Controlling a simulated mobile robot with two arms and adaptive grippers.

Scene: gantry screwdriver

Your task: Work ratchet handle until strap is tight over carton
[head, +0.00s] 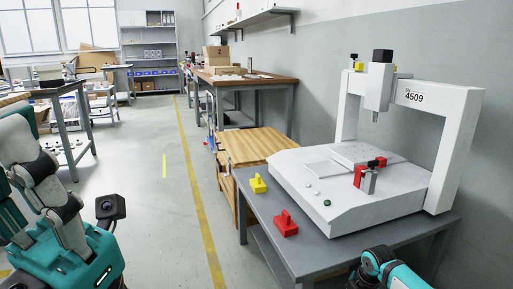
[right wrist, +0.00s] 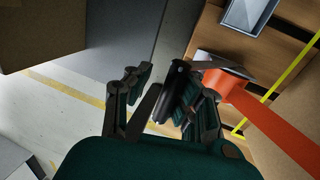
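In the right wrist view, an orange strap (right wrist: 278,128) runs from the lower right over a brown carton surface (right wrist: 275,165) to a grey metal ratchet (right wrist: 228,64). A dark ratchet handle (right wrist: 174,88) points from it toward my right gripper (right wrist: 168,102). The gripper's two fingers are spread apart, one on each side of the handle. The handle lies nearer the right-hand finger; I cannot tell if they touch. How tight the strap is cannot be judged. The head view shows parts of my left arm at the left, but no left fingertips. The strapped carton is not recognisable there.
In the head view, a white gantry machine (head: 448,150) stands on a grey table (head: 265,222) with a yellow block (head: 258,184) and a red block (head: 286,226). Beyond is a wooden surface (head: 255,145). Another carton (right wrist: 45,30) is upper left in the wrist view.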

